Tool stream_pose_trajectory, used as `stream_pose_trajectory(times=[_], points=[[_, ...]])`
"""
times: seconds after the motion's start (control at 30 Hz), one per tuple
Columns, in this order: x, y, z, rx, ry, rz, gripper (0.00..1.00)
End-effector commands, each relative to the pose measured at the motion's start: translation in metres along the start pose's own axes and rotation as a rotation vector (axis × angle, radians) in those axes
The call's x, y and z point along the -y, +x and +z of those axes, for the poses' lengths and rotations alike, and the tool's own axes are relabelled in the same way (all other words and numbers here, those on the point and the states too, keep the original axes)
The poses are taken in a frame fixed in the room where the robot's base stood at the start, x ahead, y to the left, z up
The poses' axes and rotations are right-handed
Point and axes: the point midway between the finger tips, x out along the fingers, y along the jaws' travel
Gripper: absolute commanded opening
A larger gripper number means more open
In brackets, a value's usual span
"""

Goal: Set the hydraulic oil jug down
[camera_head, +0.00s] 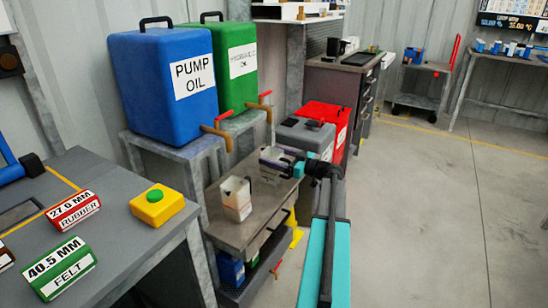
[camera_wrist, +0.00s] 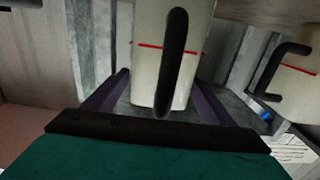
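A pale jug with a red line and a black handle (camera_wrist: 148,75) stands upright between the purple fingers of my gripper (camera_head: 276,161) in the wrist view. The fingers lie close along both its sides and appear shut on it. In the head view, this jug is mostly hidden by my gripper, over the far part of a small grey table (camera_head: 226,228). I cannot read its label or tell whether its base touches the table. A second pale jug (camera_head: 236,199) stands nearer on that table; it also shows at right in the wrist view (camera_wrist: 288,85).
A blue pump oil tank (camera_head: 160,95) and a green hydraulic oil tank (camera_head: 236,88), with red-handled taps, stand left of the table. Grey and red containers (camera_head: 325,118) stand behind my gripper. A workbench (camera_head: 150,235) is at near left. The floor at right is clear.

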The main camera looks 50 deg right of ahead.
Motion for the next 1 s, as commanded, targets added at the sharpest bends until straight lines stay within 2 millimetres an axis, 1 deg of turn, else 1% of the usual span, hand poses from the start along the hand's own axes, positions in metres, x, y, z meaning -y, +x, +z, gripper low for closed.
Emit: stream_pose_trajectory(times=[0.27,0.43,0.67,1.0], points=[[0.0,0.0,-0.001,0.0,0.0,0.0,0.78],[0.0,0.0,-0.005,0.0,0.001,0.001,0.78],[0.0,-0.032,-0.003,0.0,0.001,0.004,0.78],[0.0,-0.086,-0.004,0.0,0.0,0.003,0.78]])
